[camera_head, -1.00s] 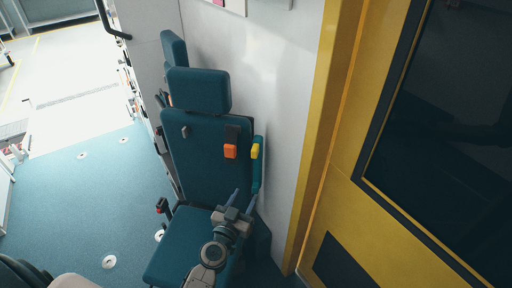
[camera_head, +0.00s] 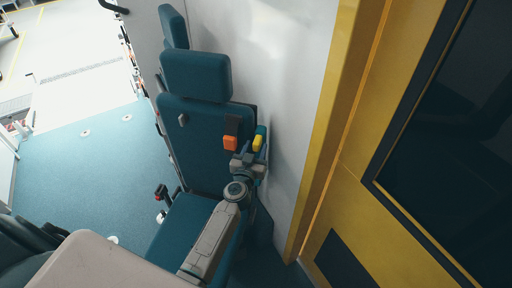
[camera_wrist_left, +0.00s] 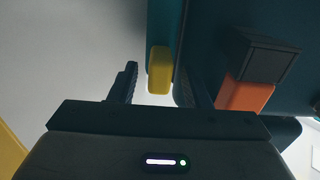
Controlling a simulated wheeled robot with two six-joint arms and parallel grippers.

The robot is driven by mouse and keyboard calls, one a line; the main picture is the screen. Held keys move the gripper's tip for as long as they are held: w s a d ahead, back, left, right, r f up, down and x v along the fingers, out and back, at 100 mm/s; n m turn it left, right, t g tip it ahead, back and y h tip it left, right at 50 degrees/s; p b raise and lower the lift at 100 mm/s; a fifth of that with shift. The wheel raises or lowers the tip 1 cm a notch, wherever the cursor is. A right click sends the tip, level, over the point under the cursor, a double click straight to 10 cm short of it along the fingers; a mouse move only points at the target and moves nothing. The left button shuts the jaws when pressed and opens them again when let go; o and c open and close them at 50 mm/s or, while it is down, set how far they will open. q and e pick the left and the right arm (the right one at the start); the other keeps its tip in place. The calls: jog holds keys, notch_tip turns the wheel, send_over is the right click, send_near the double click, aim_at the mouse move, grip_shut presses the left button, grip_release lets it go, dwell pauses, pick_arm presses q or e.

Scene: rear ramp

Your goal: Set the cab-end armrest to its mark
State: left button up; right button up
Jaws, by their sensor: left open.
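The armrest (camera_head: 262,131) is a narrow teal bar with a yellow piece (camera_head: 258,143), upright beside the wall-side edge of the teal seat's backrest (camera_head: 200,125). In the left wrist view the teal bar (camera_wrist_left: 164,22) ends in the yellow piece (camera_wrist_left: 160,70). My left gripper (camera_head: 250,152) is open at the armrest. In the left wrist view its two dark fingers (camera_wrist_left: 158,82) stand on either side of the yellow piece, with a visible gap at the left finger. The lower armrest is partly hidden by the gripper. I cannot make out a mark. My right gripper is not in view.
An orange block (camera_head: 231,143) on the backrest is close to the left gripper; it also shows in the wrist view (camera_wrist_left: 245,94). The white wall (camera_head: 290,110) and yellow door frame (camera_head: 325,130) stand close on the right. Open blue floor (camera_head: 75,165) lies left.

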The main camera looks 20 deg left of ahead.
pick_arm(q)
jog(key=shift+w+r, duration=0.1)
jog(key=shift+w, duration=0.1)
jog(key=shift+r, duration=0.15)
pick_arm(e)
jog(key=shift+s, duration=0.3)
pick_arm(q)
jog(key=shift+w, duration=0.1)
